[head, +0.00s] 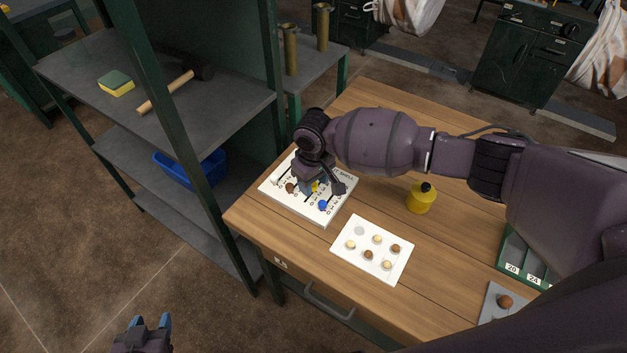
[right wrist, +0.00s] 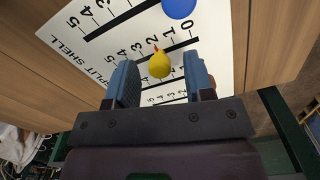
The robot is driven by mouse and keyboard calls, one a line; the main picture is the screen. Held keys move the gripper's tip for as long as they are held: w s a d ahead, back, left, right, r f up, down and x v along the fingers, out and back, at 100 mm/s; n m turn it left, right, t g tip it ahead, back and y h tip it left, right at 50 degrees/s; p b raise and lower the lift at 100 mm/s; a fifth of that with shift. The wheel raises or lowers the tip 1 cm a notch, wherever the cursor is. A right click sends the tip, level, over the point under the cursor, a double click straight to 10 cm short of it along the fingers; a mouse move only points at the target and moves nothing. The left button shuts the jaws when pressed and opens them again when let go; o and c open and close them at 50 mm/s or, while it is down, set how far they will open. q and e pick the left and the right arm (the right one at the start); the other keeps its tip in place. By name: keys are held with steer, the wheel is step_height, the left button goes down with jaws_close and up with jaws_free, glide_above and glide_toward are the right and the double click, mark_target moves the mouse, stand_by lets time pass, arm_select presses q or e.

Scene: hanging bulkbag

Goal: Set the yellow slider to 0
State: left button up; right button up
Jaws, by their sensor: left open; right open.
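The yellow slider (right wrist: 160,65) sits on its slotted scale on the white split-shell panel (right wrist: 225,75). Its small red pointer appears near the 2 mark, though the gripper hides part of this scale. In the head view only a bit of the yellow slider (head: 314,187) shows under my right gripper (head: 322,189). In the right wrist view my right gripper (right wrist: 161,75) is open, its blue fingers on either side of the yellow slider with gaps visible. A blue slider (right wrist: 179,8) is on the neighbouring scale. My left gripper (head: 150,323) is open and empty, low at the left.
The panel lies on a wooden table (head: 440,245) near its left edge. A white card (head: 340,253) with several small balls lies close by. A yellow canister (head: 420,198) stands to the right. A green metal shelf (head: 215,115) flanks the table on the left.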

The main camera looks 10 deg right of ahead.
mark_target(305, 202)
jaws_close()
stand_by(0.3)
steer(key=shift+s+a+r+p, duration=0.2)
steer(key=shift+s+a+p, duration=0.25)
steer(key=shift+p, duration=0.1)
steer(key=shift+s+a+p, duration=0.6)
steer(key=shift+a+p, duration=0.1)
steer(key=shift+p, duration=0.05)
steer(key=shift+s+a+f, duration=0.15)
steer(key=shift+s+a, duration=0.15)
